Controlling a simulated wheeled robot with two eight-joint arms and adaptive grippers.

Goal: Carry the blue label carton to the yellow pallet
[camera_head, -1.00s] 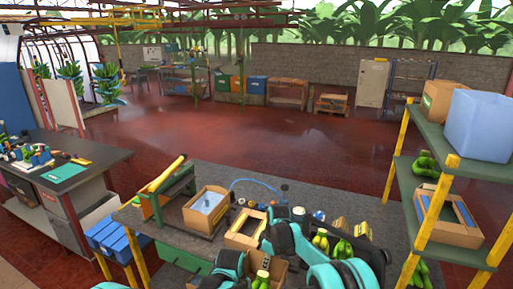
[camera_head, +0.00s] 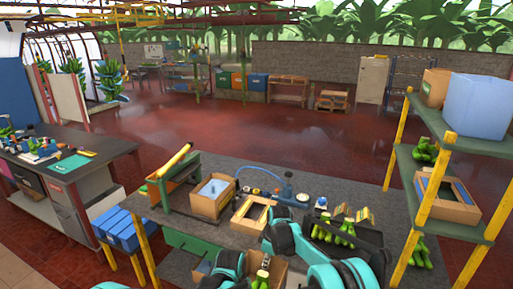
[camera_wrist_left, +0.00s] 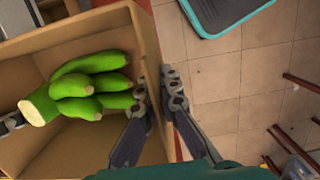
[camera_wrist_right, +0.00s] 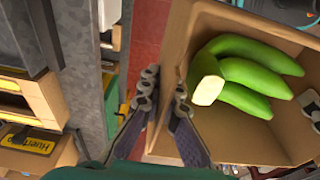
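An open brown carton (camera_head: 281,272) with green bananas inside is between my two arms at the bottom of the head view. It also fills the left of the left wrist view (camera_wrist_left: 95,28) and the right of the right wrist view (camera_wrist_right: 182,42). My left gripper (camera_wrist_left: 158,92) is closed over one wall, a finger on each side. My right gripper (camera_wrist_right: 165,95) is closed over another wall in the same way. No blue label shows on the visible faces. I cannot make out a yellow pallet in any view.
The workbench (camera_head: 185,262) ahead carries a tan box (camera_head: 212,197), a scale and a dark tray (camera_head: 368,238) with bananas. A yellow-post shelf (camera_head: 405,162) stands right, a dark counter (camera_head: 100,148) left. The red floor behind the bench (camera_head: 240,130) is clear. A wooden pallet (camera_head: 332,98) lies far back.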

